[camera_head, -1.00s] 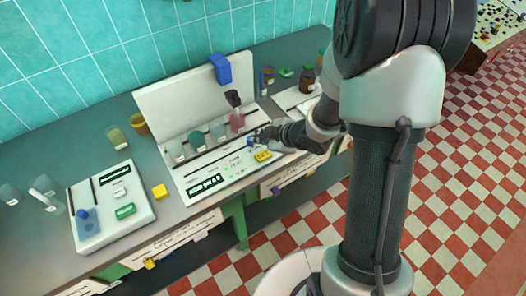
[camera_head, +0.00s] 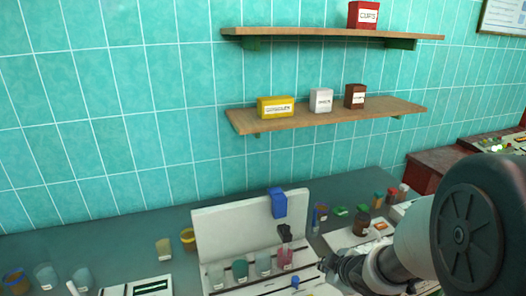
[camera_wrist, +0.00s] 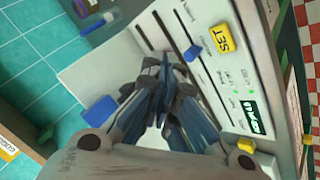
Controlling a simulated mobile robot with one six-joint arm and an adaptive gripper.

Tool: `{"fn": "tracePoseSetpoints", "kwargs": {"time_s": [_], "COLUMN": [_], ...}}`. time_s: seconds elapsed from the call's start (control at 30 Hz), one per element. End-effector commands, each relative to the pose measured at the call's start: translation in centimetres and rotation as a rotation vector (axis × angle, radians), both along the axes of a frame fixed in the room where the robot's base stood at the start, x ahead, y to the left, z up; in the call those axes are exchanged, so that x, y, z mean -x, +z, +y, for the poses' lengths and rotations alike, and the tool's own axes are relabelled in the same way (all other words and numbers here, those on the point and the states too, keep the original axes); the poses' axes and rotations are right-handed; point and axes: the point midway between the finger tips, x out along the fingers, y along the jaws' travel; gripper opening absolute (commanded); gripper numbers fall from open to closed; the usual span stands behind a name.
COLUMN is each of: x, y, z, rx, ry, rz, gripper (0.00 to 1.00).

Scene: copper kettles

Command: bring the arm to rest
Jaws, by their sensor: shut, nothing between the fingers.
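My gripper (camera_head: 328,265) is low in the head view, at the right end of the white test panel (camera_head: 232,228), beside a beaker of pink liquid (camera_head: 285,257). In the wrist view my gripper (camera_wrist: 163,62) points at the panel's slotted face, its fingers together with nothing between them. The panel's yellow TEST block (camera_wrist: 222,38) and green display (camera_wrist: 248,108) lie to the right of the fingers. I cannot tell how far the fingertips are from the panel.
Beakers stand along the panel, and a blue block (camera_head: 277,202) sits on its upright back. Brown and red bottles (camera_head: 361,223) stand to the right. Two wall shelves (camera_head: 325,112) above carry labelled boxes. The wall between shelves and bench is clear.

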Motion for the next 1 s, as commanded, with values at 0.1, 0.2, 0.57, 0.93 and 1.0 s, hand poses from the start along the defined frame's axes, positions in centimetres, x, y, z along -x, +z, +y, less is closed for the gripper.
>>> {"fn": "tracePoseSetpoints", "kwargs": {"time_s": [0.1, 0.2, 0.57, 0.93, 1.0], "x": [2.3, 5.5, 20.6, 26.9, 26.9], "y": [5.2, 8.4, 14.0, 14.3, 14.3], "z": [-2.0, -2.9, 0.4, 3.7, 3.7], "rx": [0.005, -0.03, -0.334, -0.471, -0.47], "ry": [-0.208, -0.379, -0.818, -0.902, -0.903], "rz": [0.008, 0.032, 0.218, 0.35, 0.35], "gripper": [0.0, 0.0, 0.0, 0.0, 0.0]}}
